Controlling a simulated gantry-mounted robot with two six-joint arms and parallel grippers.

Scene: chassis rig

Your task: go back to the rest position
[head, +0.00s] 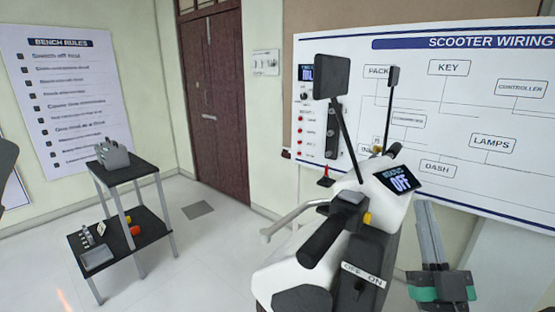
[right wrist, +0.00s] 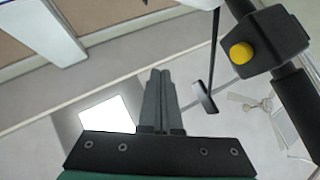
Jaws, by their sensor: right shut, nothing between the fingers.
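My right gripper (head: 424,206) is at the lower right of the head view, to the right of the white scooter front (head: 285,270), with its grey fingers pointing up. In the right wrist view its two fingers (right wrist: 160,73) lie together, shut and empty. The scooter's dash (head: 399,178) reads OFF. A black handlebar grip (head: 322,238) and an OFF/ON switch plate (head: 362,274) are on the near side. The right wrist view shows a yellow button (right wrist: 241,54) on a black housing, apart from the fingers. My left gripper is not in view.
Two mirrors (head: 332,77) stand up from the scooter. A wiring board (head: 450,110) is on the wall behind. A two-tier black stand (head: 125,170) with a grey object on top is at the left. The floor between stand and scooter is clear.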

